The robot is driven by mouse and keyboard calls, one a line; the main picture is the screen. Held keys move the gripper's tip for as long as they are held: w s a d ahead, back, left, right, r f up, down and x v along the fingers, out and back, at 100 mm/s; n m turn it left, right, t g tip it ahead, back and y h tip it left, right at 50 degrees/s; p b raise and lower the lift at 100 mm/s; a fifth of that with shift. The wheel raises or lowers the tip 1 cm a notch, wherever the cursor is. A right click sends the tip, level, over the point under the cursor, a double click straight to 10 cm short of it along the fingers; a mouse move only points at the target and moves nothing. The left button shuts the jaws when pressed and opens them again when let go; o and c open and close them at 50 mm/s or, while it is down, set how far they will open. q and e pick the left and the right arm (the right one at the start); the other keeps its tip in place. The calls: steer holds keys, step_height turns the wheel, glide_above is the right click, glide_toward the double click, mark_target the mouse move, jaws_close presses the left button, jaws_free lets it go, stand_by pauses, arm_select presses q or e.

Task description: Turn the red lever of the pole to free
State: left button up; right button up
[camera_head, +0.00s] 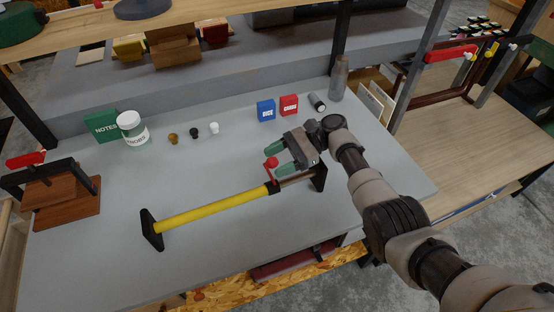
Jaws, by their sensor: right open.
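The pole (210,210) lies along the bench top, yellow on its left part and brown on its right part, between two black end plates. Its red lever (271,164) stands up from the black collar where the two parts meet, with a round red knob on top. My right gripper (281,158) comes in from the right, open, with its green-tipped fingers close beside the lever and above the pole. I cannot tell whether a finger touches the lever. My left gripper is not in view.
A blue box (266,110), a red box (289,106) and a grey bottle (339,79) stand behind the gripper. A green notes box (101,126), a white-lidded jar (133,128) and small knobs stand back left. A wooden clamp piece (62,197) is at far left. The front bench is clear.

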steer(key=b+v, duration=0.3)
steer(key=v, duration=0.7)
steer(key=shift+d+b, duration=0.25)
steer(key=shift+b, duration=0.05)
steer(key=shift+w, duration=0.2)
